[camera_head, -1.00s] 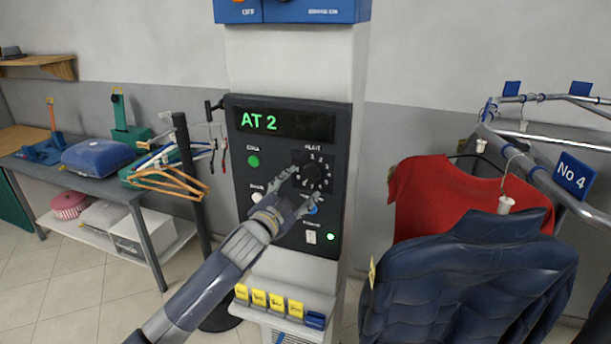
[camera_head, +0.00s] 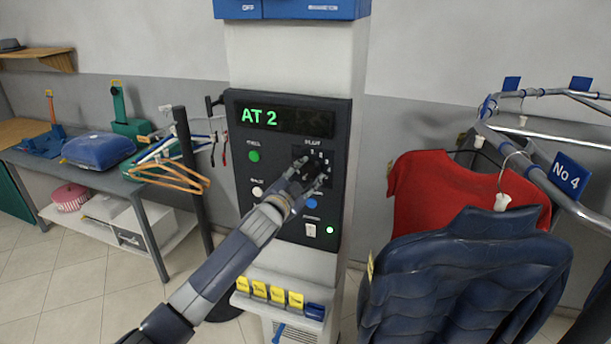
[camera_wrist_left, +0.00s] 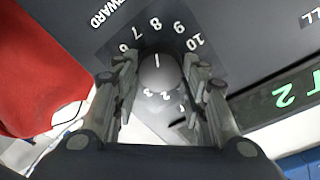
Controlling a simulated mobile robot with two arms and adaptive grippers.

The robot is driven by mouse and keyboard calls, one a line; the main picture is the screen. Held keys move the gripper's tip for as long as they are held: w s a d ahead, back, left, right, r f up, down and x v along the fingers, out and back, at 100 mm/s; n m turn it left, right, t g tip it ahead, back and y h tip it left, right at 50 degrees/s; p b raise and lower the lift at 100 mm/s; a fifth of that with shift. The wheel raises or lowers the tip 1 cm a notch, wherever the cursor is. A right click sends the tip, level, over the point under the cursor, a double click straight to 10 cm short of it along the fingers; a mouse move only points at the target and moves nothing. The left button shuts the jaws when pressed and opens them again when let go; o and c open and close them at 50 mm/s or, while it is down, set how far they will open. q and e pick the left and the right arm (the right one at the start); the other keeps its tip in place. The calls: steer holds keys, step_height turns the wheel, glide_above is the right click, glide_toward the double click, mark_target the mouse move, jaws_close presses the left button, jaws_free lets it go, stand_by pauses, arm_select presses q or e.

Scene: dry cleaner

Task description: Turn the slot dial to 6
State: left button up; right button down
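The slot dial (camera_wrist_left: 158,76) is a dark round knob with a white pointer line, ringed by white numbers, on the black control panel (camera_head: 243,205). In the left wrist view it lies between the two fingers of my left gripper (camera_wrist_left: 162,80). The fingers stand apart on either side of it; I cannot tell whether they touch it. In the head view my left gripper (camera_head: 310,175) is at the dial and hides much of it. The green display (camera_head: 260,117) reads "AT 2". My right gripper is not in view.
The panel also has a green button (camera_head: 254,156), a white button (camera_head: 257,192) and a blue button (camera_head: 311,202). Yellow tags (camera_head: 277,295) line a ledge below. A garment rail (camera_head: 540,165) with a red shirt (camera_head: 440,190) and a dark jacket (camera_head: 465,270) stands on the right.

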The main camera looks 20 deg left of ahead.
arm_select(q)
steer(key=shift+c, duration=1)
steer(key=n+b, duration=0.2)
steer(key=n, duration=0.2)
steer(key=shift+f+n, duration=0.15)
steer(key=shift+n, duration=0.25)
steer(key=n, duration=0.3)
steer(key=shift+n+t+b, duration=0.4)
steer(key=shift+n+y, duration=0.3)
steer(key=shift+n, duration=1.6)
steer(key=o, duration=1.1)
steer(key=shift+c, duration=0.2)
